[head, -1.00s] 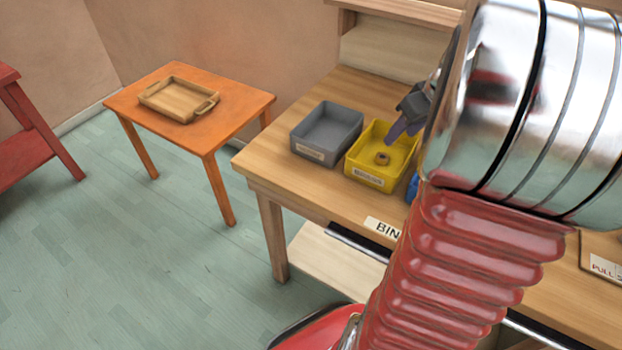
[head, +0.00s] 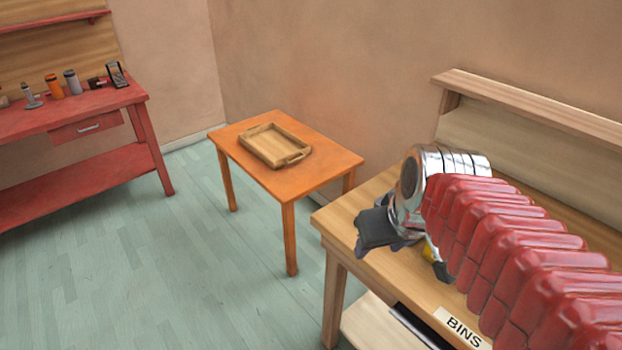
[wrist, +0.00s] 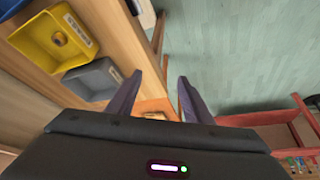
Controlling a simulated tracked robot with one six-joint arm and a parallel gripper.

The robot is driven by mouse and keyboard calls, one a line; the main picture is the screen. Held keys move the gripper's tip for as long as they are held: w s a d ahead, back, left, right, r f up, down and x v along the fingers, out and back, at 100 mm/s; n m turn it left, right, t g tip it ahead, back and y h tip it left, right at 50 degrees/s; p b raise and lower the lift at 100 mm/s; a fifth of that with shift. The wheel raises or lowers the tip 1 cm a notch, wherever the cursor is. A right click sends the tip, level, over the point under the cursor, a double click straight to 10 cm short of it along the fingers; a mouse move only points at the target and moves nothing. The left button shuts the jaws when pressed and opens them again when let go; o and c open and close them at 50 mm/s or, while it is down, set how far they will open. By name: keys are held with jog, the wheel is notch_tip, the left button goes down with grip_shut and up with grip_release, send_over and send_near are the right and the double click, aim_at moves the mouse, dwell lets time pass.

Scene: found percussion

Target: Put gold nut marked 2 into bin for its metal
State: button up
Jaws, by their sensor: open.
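A gold-brown nut (wrist: 60,38) lies inside the yellow bin (wrist: 45,58) in the wrist view; its number cannot be read. The grey bin (wrist: 93,82) stands beside the yellow bin. My gripper (wrist: 158,86) is open and empty, its two dark fingers apart, pointing out past the bench edge toward the floor. In the head view my gripper (head: 368,250) is at the bench's left end. There my arm hides most of the bins, and only a bit of the yellow bin (head: 429,251) shows.
A wooden bench (head: 352,212) bears the bins. An orange table (head: 328,168) with a wooden tray (head: 272,146) stands to the left. A red workbench (head: 62,112) with tools is at far left. A blue bin (wrist: 8,8) shows at the wrist view's corner. The green floor between is clear.

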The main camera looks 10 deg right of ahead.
jog(key=s+a, duration=0.4)
jog(key=a, duration=0.2)
jog(key=shift+s+f+t, duration=0.3)
jog(key=shift+s+f, duration=0.05)
